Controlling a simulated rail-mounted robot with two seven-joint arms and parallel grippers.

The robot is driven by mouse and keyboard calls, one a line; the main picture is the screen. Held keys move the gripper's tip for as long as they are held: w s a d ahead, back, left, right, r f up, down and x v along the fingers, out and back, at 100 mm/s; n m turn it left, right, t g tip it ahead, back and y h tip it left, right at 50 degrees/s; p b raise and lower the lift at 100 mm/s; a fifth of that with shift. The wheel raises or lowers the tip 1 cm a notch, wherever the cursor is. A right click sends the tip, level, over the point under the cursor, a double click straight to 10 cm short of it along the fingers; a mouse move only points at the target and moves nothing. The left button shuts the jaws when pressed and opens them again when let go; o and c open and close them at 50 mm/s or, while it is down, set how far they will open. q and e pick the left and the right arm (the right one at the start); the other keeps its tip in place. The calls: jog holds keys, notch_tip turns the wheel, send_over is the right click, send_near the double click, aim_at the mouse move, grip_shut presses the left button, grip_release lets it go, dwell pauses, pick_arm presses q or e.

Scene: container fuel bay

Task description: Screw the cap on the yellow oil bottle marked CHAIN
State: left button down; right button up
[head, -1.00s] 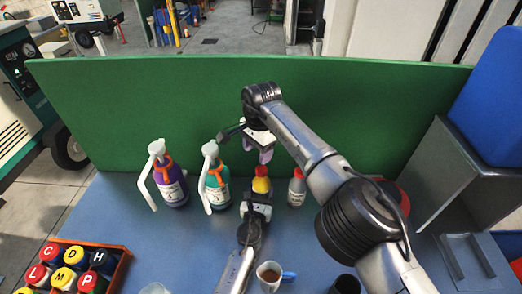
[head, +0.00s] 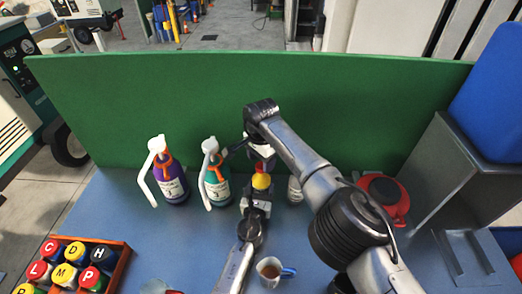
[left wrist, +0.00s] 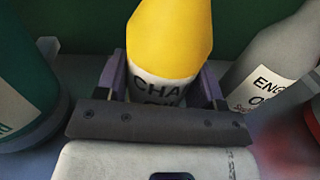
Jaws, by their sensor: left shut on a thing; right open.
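The yellow oil bottle (head: 261,182) stands upright near the middle of the blue table. Its label, partly readable as "CHA", shows in the left wrist view, where its yellow body (left wrist: 170,40) rises out of frame. My left gripper (head: 258,197) is shut around the bottle's lower part, with a finger on each side. A small red cap (head: 261,168) shows at the bottle's top. My right gripper (head: 262,157) is open, directly above the bottle top. It partly hides the cap, and I cannot tell whether its fingers touch it or how the cap is seated.
A teal jug (head: 217,188) and a purple jug (head: 172,184) stand left of the bottle. A grey bottle (head: 295,190) is close on the right, partly behind my right arm. A coffee mug (head: 270,270) stands in front. A green partition (head: 150,110) closes the back.

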aim_at(261, 184)
jog(key=shift+f, duration=1.45)
jog(key=shift+c, duration=0.4)
jog(key=c, duration=0.9)
jog(key=shift+o, duration=0.2)
jog(key=m, duration=0.7)
jog(key=shift+m, duration=0.3)
jog(key=m, duration=0.3)
jog(key=shift+m, duration=0.4)
jog(key=m, duration=0.5)
